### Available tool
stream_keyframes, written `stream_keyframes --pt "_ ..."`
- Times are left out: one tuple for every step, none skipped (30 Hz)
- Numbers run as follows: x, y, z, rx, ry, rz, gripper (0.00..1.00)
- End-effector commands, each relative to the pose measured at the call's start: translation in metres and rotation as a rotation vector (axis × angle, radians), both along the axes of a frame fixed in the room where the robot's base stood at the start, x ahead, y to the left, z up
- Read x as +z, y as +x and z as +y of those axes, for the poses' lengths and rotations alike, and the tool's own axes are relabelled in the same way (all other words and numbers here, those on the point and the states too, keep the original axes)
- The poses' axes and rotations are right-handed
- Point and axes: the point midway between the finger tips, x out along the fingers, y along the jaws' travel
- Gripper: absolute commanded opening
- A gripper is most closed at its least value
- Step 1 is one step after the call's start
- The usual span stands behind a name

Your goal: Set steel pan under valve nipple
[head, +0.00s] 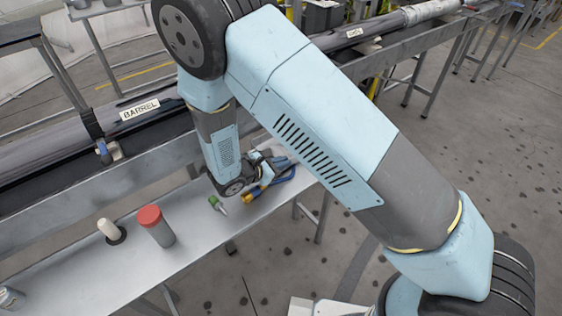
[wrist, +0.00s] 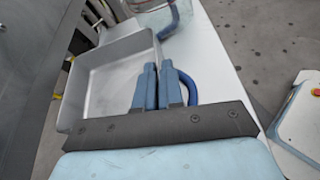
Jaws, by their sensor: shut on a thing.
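The steel pan (wrist: 105,80) is a shallow grey rectangular tray in the wrist view, left of and beyond my blue fingers. My gripper (wrist: 157,68) is shut at the pan's right wall, with the fingertips close together. The exact contact is partly hidden by the fingers. In the head view my gripper is beside the shelf's right part, largely behind my forearm, and I cannot make out the pan there. A small blue fitting (head: 103,148) hangs at a dark strap on the labelled barrel; I cannot tell whether it is the valve nipple.
A long metal shelf (head: 75,262) runs below the barrel (head: 150,110). On it stand a red-capped grey cylinder (head: 156,226), a cream-topped piece (head: 109,230) and a green-ended tool (head: 216,204). A blue curved thing (head: 283,185) lies by my gripper. Open floor is at right.

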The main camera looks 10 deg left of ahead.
Motion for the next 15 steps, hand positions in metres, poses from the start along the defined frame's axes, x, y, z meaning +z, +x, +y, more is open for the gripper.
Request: stream_keyframes --pt "0.0001 0.0002 0.0 0.0 0.001 -0.001 0.0" --pt "0.0002 0.0002 0.0 0.0 0.001 -0.001 0.0" --pt "0.0001 0.0001 -0.0001 0.0 0.0 0.0 0.1" --pt "0.0001 0.0001 -0.0001 0.0 0.0 0.0 0.13" --pt "0.0 0.0002 -0.0002 0.0 0.0 0.0 0.16" --pt "0.0 0.0002 -0.0002 0.0 0.0 0.0 0.2" --pt "0.0 0.0002 -0.0002 0.0 0.0 0.0 0.23" --pt "0.0001 0.0002 -0.0002 -0.001 0.0 0.0 0.26" --pt "0.0 0.0002 -0.0003 -0.001 0.0 0.0 0.29" --pt "0.0 0.0002 -0.0003 -0.001 0.0 0.0 0.32" --pt "0.0 0.0002 -0.0003 -0.001 0.0 0.0 0.33" --pt "0.0 0.0003 -0.0004 -0.001 0.0 0.0 0.33" --pt "0.0 0.0002 -0.0005 -0.001 0.0 0.0 0.33" --pt "0.0001 0.0002 -0.0005 -0.001 0.0 0.0 0.33" --pt "0.0 0.0003 -0.0005 -0.001 0.0 0.0 0.33"
